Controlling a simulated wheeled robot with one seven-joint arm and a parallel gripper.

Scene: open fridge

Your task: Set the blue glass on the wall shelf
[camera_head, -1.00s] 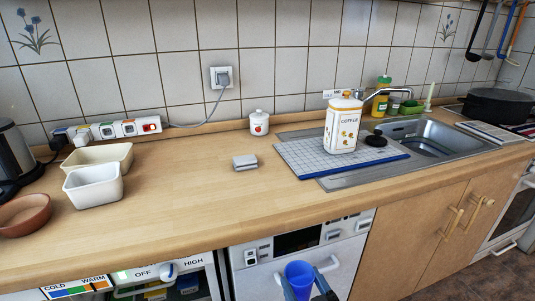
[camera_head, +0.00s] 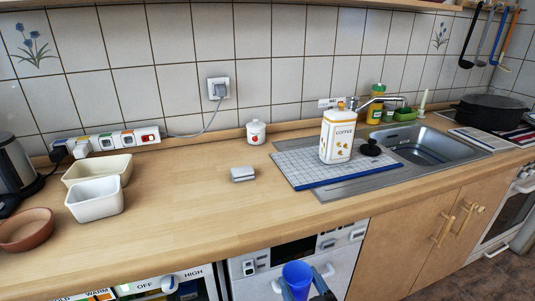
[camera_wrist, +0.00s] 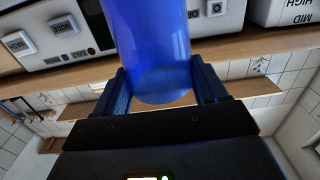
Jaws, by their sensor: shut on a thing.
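The blue glass (camera_head: 297,272) is at the bottom of the head view, in front of the dishwasher panel and below the counter edge. My gripper (camera_head: 304,286) is shut on it, with one finger on each side. In the wrist view the glass (camera_wrist: 155,45) fills the upper middle between the two dark fingers of my gripper (camera_wrist: 164,88). The wall shelf (camera_head: 420,5) shows only as a thin wooden edge along the top of the head view. Its top surface is out of sight. A wooden board against the tiles, likely this shelf (camera_wrist: 252,88), shows in the wrist view.
The wooden counter (camera_head: 185,210) lies between my gripper and the wall. A coffee canister (camera_head: 337,140) stands by the sink (camera_head: 425,148). A small lidded jar (camera_head: 256,132), a grey block (camera_head: 243,174) and white bowls (camera_head: 95,203) are on the counter. Utensils (camera_head: 487,40) hang at upper right.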

